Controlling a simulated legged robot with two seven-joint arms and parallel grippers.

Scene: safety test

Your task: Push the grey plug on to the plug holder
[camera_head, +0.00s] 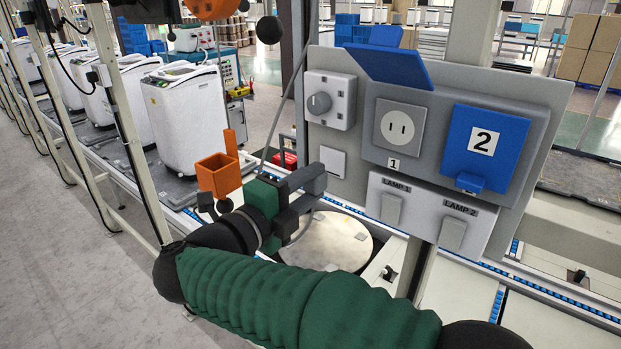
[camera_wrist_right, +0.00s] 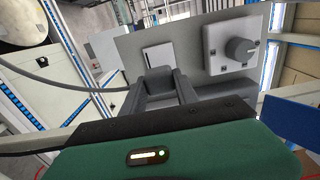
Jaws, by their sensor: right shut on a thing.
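My right gripper (camera_head: 303,190) reaches in front of the lower left of the grey panel (camera_head: 345,195). It is shut on the grey plug (camera_wrist_right: 160,80), which sits between its two fingers in the right wrist view. The fingers hide much of the plug. A pale square plate (camera_head: 332,160) lies just beyond the plug, and it also shows in the wrist view (camera_wrist_right: 158,57); I cannot tell whether it is the plug holder. My left gripper is not in view.
A dial box (camera_head: 329,100) is above the plate. Blue cover 2 (camera_head: 484,150) is closed, right of socket 1. The lamp switch box (camera_head: 425,212) is below. A grey cable (camera_wrist_right: 70,88) runs to the plug. An orange box (camera_head: 218,173) is left of the gripper.

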